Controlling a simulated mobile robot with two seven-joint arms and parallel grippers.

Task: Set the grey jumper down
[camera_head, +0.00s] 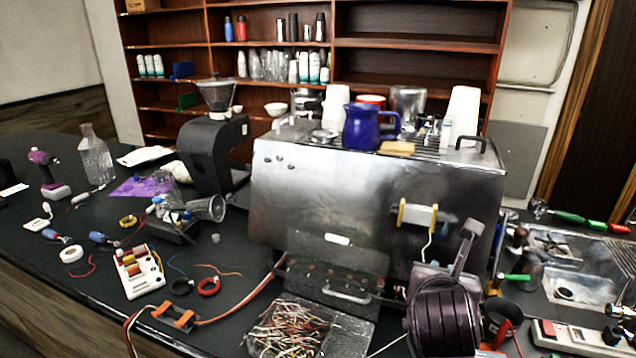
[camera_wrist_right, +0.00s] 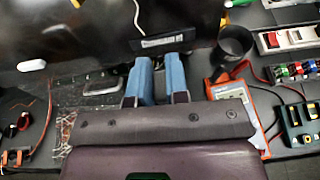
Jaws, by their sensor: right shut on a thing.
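My right arm (camera_head: 445,315) reaches in at the lower right of the head view, in front of the steel brewer (camera_head: 335,195); its fingertips are hidden there. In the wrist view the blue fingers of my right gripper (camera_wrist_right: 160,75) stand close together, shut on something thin. The grey jumper cannot be made out clearly; what is between the fingers is hidden. The brewer's open lower section (camera_head: 330,285) shows a row of terminals. A clear bag of mixed wires (camera_head: 292,328) lies in front of it. My left gripper is not in view.
A white terminal strip (camera_head: 138,272), tape rings and loose wires lie on the dark counter at left. A dark cup (camera_wrist_right: 236,42), an orange-edged meter (camera_wrist_right: 236,92) and a dark yellow-trimmed block (camera_wrist_right: 298,122) crowd the right. Bare counter (camera_head: 235,335) shows left of the bag.

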